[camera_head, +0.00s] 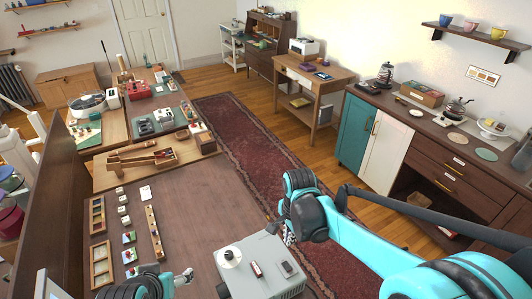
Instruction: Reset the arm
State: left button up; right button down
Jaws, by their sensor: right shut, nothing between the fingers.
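My right arm (365,240) comes in from the lower right, teal with dark joints, and bends at a joint above the front of the room. My right gripper (289,236) is small and partly hidden under that joint; it is shut and empty, beside the right edge of the brown table (195,215). My left arm (140,286) shows only in part at the bottom edge, over the table's near side.
A grey box-shaped device (255,262) stands on the near right of the table, close to my right gripper. Wooden trays (97,215) and small blocks lie at the left. A red rug (240,125) runs past the table; a cabinet (375,140) stands at the right.

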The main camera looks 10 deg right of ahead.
jog(key=s+d+n+t+b, duration=0.3)
jog(key=s+n+t+b, duration=0.3)
jog(key=s+n, duration=0.4)
jog(key=n+b, duration=0.1)
jog(key=n, duration=0.3)
jog(key=shift+s+f+t, duration=0.15)
jog(key=shift+s+t, duration=0.15)
jog(key=shift+s, duration=0.05)
